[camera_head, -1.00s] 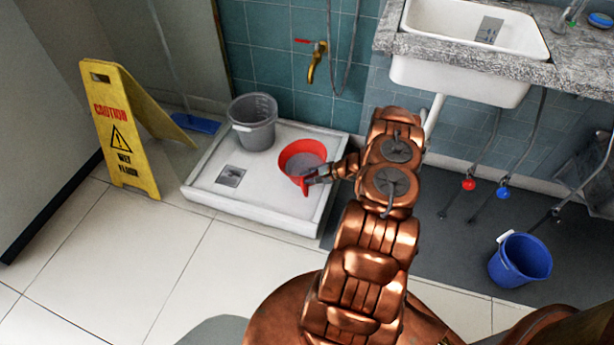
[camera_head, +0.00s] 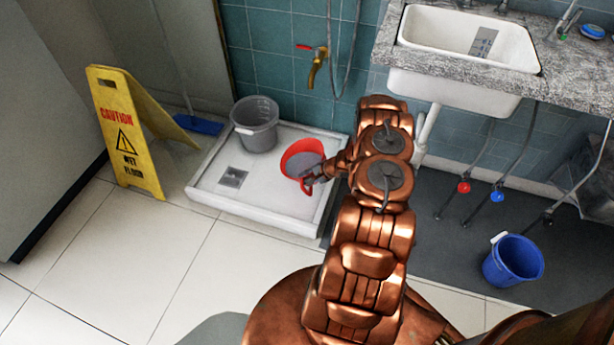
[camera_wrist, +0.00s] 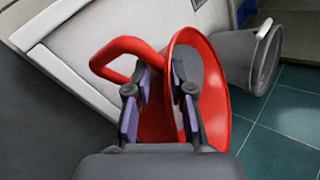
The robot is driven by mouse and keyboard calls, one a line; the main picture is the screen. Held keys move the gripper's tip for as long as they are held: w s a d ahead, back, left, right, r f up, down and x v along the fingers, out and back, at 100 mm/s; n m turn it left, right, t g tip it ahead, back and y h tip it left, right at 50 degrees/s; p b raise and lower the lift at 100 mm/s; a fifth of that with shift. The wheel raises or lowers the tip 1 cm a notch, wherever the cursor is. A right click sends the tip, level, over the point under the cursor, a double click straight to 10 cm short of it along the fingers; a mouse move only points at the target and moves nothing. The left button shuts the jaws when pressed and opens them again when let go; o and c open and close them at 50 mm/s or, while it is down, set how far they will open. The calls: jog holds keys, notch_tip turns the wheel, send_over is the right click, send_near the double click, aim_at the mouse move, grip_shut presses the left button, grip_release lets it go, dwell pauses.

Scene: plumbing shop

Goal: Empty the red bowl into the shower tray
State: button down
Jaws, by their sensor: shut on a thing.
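The red bowl (camera_head: 290,153) is above the white shower tray (camera_head: 274,208), toward its right side, in the head view. It is tilted, its opening facing partly toward the head camera. Its inside looks greyish; I cannot tell what it contains. The tray also shows there (camera_wrist: 75,45).
A grey bucket (camera_head: 255,125) stands on the tray's back part, left of the bowl. A square drain (camera_head: 233,178) lies left. A yellow caution sign (camera_head: 124,135) stands left of the tray. A sink (camera_head: 462,75) is at right; a blue bucket (camera_head: 513,260) stands below.

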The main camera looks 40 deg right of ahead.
jog(key=shift+w+a+r+h+p, duration=0.1)
jog(key=shift+a+r+h+p, duration=0.15)
jog(key=shift+p, duration=0.35)
jog(key=shift+f+b, duration=0.2)
jog(key=shift+b, duration=0.35)
jog(key=shift+w+g+h+b, duration=0.1)
jog(key=shift+g+h+b, duration=0.15)
jog(key=shift+g+b, duration=0.2)
jog(key=shift+a+r+n+b, duration=0.15)
jog(key=shift+n+b, duration=0.15)
jog(key=shift+b, duration=0.3)
jog(key=shift+w+r+g+h+b, duration=0.1)
jog(key=shift+w+g+h+b, duration=0.3)
jog(key=shift+b, duration=1.5)
jog(key=shift+s+a+b, duration=0.15)
jog(key=shift+s+b, duration=0.1)
jog(key=shift+b, duration=0.6)
